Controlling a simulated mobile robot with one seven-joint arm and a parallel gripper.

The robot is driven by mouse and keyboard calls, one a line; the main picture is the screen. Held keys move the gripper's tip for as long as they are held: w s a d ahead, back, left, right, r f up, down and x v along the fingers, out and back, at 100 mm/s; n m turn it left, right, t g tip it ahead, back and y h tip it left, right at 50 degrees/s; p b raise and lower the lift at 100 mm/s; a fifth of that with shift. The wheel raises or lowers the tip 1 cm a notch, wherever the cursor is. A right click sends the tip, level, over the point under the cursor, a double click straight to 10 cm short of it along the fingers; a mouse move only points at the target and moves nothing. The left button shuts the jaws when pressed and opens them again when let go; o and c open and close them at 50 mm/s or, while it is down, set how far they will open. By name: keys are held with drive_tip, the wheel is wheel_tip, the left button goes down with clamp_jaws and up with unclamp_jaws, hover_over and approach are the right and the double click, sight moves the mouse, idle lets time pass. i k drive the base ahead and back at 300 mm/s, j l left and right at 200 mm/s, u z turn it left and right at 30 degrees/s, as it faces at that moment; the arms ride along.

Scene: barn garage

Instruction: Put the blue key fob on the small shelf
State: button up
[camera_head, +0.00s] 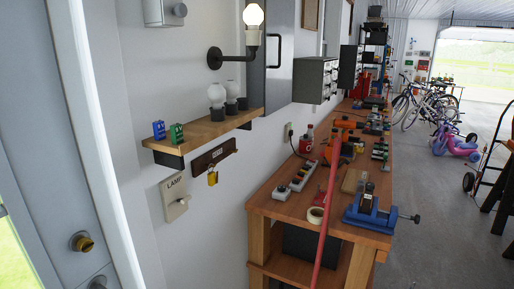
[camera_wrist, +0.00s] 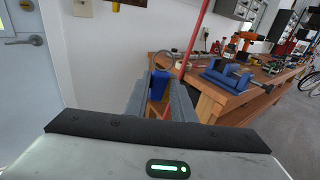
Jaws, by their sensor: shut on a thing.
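The blue key fob (camera_wrist: 158,86) is between the two fingers of my gripper (camera_wrist: 160,98) in the wrist view. A thin metal ring stands up from its top end. My gripper is shut on the fob, and the fingers hide part of its sides. The small shelf (camera_head: 215,127) is a wooden board on the white wall at left in the head view. My gripper is not in the head view, and the shelf does not show in the wrist view, so their distance apart cannot be told.
On the shelf stand a blue item (camera_head: 158,130), a green item (camera_head: 177,133) and several bulbs (camera_head: 217,96). The shelf has bare wood between the green item and the bulbs. A key rack (camera_head: 214,156) hangs below. A cluttered workbench (camera_head: 283,208) and red pole (camera_head: 325,212) are right.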

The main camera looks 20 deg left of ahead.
sight(156, 143)
drive_tip(key=k+j, duration=1.2)
drive_tip(key=j, duration=0.2)
